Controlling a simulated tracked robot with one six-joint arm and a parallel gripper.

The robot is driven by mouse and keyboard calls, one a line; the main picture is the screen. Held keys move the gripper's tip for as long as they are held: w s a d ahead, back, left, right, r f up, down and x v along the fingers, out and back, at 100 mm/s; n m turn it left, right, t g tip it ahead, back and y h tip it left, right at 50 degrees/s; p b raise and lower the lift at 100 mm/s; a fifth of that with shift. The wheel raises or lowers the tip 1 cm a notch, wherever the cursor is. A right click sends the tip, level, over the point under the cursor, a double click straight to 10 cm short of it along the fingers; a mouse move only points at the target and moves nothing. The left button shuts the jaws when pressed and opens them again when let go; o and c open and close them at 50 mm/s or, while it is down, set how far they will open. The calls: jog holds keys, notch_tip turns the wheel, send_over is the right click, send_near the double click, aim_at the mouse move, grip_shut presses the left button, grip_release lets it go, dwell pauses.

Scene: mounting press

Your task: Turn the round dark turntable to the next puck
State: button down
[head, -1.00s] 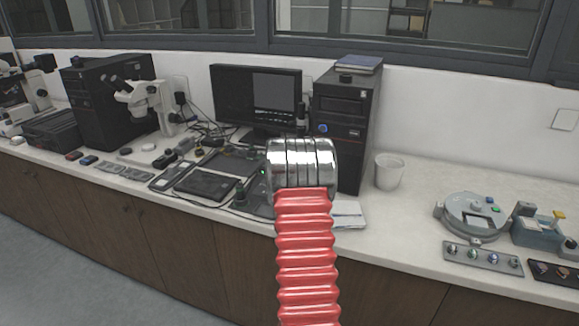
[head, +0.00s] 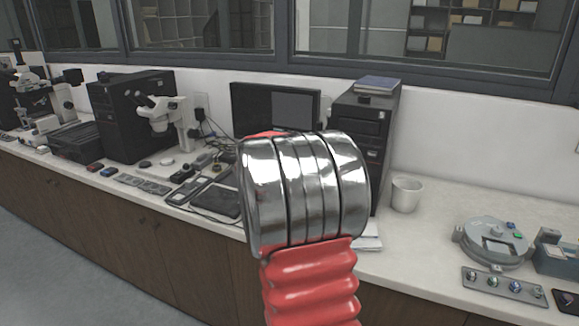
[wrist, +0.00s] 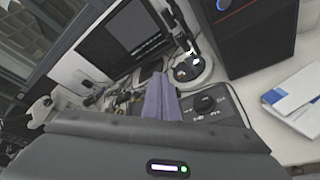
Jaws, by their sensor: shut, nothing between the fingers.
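A round grey device (head: 490,243) sits on the counter at the far right of the head view, with a pale opening and small coloured parts on top. No round dark turntable shows clearly; I cannot tell whether one is inside it. A grey strip with several round puck-like pieces (head: 503,285) lies just in front of it. My gripper (wrist: 160,82) shows in the wrist view as narrow purple-grey fingers, shut and empty, over the computer side of the counter. It is away from the round device. In the head view my gripper is hidden behind my own arm.
A black monitor (head: 276,108), a computer tower (head: 378,125) and a white cup (head: 406,194) stand along the back. Microscopes, including a white one (head: 165,118), and loose small items crowd the left. Bare counter (head: 440,215) lies between the cup and the round device.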

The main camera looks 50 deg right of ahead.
jog(key=s+a+r+m+y, duration=0.1)
jog(key=s+a+m, duration=0.2)
jog(key=a, duration=0.3)
jog(key=s+a+r+m+g+y, duration=0.1)
jog(key=s+a+m, duration=0.2)
jog(key=a, duration=0.3)
jog(key=s+a+r+m, duration=0.1)
jog(key=s+a+m, duration=0.25)
jog(key=a, duration=0.25)
jog(key=s+a+f+m+y, duration=0.1)
jog(key=s+a+f+y, duration=0.2)
jog(key=a, duration=0.7)
jog(key=s+a+f+m+y, duration=0.2)
jog(key=s+a+f+y, duration=0.1)
jog(key=s+a, duration=0.5)
jog(key=s+a+f+m+y, duration=0.2)
jog(key=s+a, duration=0.4)
jog(key=a, duration=0.7)
jog(key=f+y, duration=0.1)
jog(key=y, duration=0.1)
jog(key=shift+a+y, duration=0.25)
jog(key=shift+y, duration=0.15)
jog(key=shift+m, duration=0.25)
